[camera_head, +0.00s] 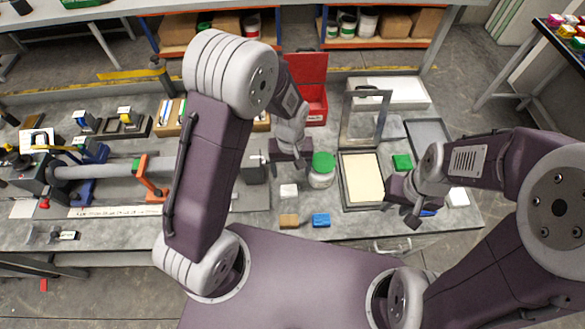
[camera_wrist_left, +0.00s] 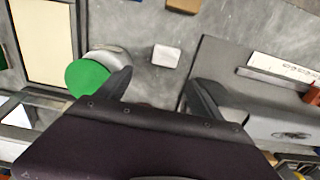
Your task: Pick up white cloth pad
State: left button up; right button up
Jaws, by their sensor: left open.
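A small white cloth pad (camera_head: 289,190) lies flat on the grey bench, in front of my left gripper. It also shows in the left wrist view (camera_wrist_left: 166,56), beyond the gap between the fingertips. My left gripper (camera_head: 290,164) is open and empty, with both fingers (camera_wrist_left: 159,78) spread apart in the wrist view. It is above the bench, short of the pad and not touching it. My right gripper (camera_head: 408,205) hangs low at the bench's right front; its finger gap is unclear.
A green-lidded jar (camera_head: 322,168) stands close right of the pad; its lid (camera_wrist_left: 86,78) is beside the left finger. A brown block (camera_head: 289,220) and a blue block (camera_head: 321,220) lie nearer the front edge. A cream-filled tray (camera_head: 363,178) is further right.

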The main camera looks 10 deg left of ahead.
aim_at(289, 190)
pick_arm(q)
jog(key=s+f, duration=0.2)
jog(key=shift+s+a, duration=0.3)
jog(key=shift+s, duration=0.05)
jog(key=shift+w+d+f+p, duration=0.2)
jog(key=shift+w+f, duration=0.1)
jog(key=shift+f, duration=0.2)
jog(key=shift+w+d+f+p, duration=0.15)
jog(key=shift+w+f, duration=0.1)
jog(key=shift+f, duration=0.25)
jog(key=f, duration=0.2)
jog(key=f+p, duration=0.1)
jog(key=f, duration=0.1)
jog(key=shift+s+a, duration=0.3)
jog(key=shift+s+f, duration=0.1)
jog(key=shift+f, duration=0.25)
pick_arm(e)
jog(key=shift+s+r, duration=0.85)
jog(key=shift+r, duration=0.2)
pick_arm(q)
jog(key=shift+w+d, duration=0.1)
jog(key=shift+w, duration=0.1)
jog(key=shift+c, duration=1.2)
jog(key=c, duration=1.2)
notch_tip(289, 190, up, 10)
jog(key=shift+b, duration=0.45)
pick_arm(e)
jog(key=shift+w+f, duration=0.1)
jog(key=shift+f, duration=0.45)
